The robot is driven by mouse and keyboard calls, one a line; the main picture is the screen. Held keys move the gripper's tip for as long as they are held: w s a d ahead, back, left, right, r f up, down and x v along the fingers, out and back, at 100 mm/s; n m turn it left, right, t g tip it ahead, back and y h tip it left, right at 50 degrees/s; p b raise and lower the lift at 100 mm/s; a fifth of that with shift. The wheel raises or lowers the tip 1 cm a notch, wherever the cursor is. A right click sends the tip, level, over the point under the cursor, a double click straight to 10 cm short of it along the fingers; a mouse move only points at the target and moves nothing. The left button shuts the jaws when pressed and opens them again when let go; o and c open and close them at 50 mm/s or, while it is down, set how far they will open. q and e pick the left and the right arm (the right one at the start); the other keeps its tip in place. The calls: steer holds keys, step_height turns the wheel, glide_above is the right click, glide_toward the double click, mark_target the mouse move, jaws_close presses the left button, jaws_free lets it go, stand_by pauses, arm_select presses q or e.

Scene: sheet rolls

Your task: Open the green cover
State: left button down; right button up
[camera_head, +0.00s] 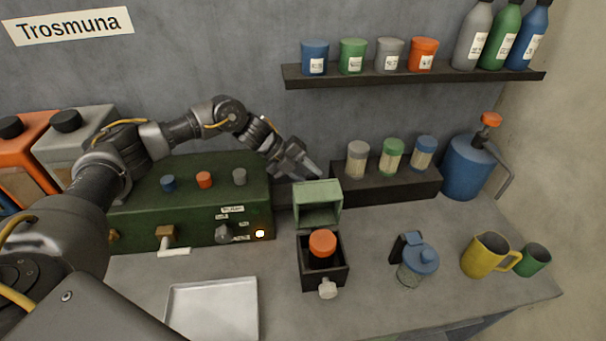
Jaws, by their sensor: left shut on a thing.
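The green cover (318,192) stands raised at the back of a small dark box (323,272), its hollow inside facing me. Under it, an orange round button (322,243) shows uncovered in the box. My left gripper (309,175) reaches in from the left behind the cover and is shut on its upper edge. The exact contact of the fingers is partly hidden by the cover. My right gripper is not in view.
A green control panel (190,205) with knobs and a lit lamp stands left of the box. A metal tray (212,308) lies in front. A blue-lidded jar (418,265), a yellow jug (486,256) and a green cup (534,260) stand right. A dark rack (395,190) is behind.

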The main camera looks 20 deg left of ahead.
arm_select(q)
steer(key=shift+s+d+f, duration=0.1)
steer(key=shift+d, duration=0.05)
steer(key=c, duration=1.3)
jaws_free()
steer(key=shift+o, duration=1.3)
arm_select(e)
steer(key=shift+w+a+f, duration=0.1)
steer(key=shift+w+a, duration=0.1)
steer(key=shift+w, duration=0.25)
arm_select(q)
steer(key=b+v, duration=0.3)
steer(key=v, duration=0.8)
steer(key=shift+b, duration=0.35)
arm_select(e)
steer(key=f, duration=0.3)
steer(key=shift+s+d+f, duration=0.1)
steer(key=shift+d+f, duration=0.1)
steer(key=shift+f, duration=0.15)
arm_select(q)
steer(key=shift+f, duration=0.1)
